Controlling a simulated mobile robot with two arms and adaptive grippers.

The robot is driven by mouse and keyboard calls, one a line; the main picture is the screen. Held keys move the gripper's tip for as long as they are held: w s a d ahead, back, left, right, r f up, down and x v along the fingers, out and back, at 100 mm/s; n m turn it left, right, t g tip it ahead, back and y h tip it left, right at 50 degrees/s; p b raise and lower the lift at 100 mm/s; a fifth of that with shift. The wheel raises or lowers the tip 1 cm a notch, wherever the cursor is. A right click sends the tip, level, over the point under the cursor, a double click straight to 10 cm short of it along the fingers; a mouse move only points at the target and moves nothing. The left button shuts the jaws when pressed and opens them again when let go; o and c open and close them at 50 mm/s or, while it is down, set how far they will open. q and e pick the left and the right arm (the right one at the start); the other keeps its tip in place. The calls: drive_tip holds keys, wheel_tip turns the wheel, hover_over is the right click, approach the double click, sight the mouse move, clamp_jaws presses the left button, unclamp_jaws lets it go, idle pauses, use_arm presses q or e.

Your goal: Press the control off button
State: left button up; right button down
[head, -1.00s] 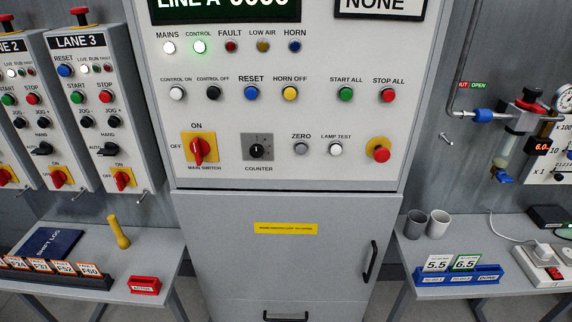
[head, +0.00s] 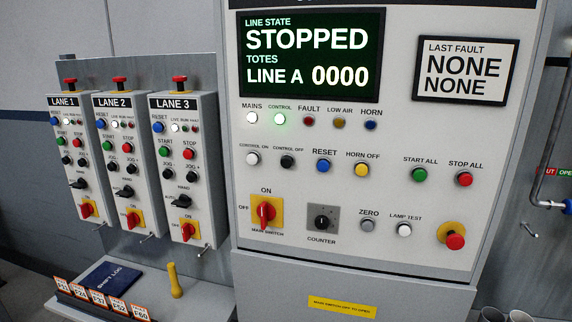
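The control off button (head: 287,161) is a small black round button on the white main panel, under its "CONTROL OFF" label. The white control on button (head: 252,159) sits just left of it, and the blue reset button (head: 323,166) is to its right. The display (head: 310,55) reads line state "STOPPED", totes "LINE A 0000". Neither of my grippers shows in the head view.
Three lane boxes (head: 181,165) with switches and red top buttons hang left of the panel. A red mushroom button on yellow (head: 455,241) and the red main switch (head: 266,212) stand out from the panel. A shelf below left holds a shift log (head: 112,278) and a yellow handle (head: 175,281).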

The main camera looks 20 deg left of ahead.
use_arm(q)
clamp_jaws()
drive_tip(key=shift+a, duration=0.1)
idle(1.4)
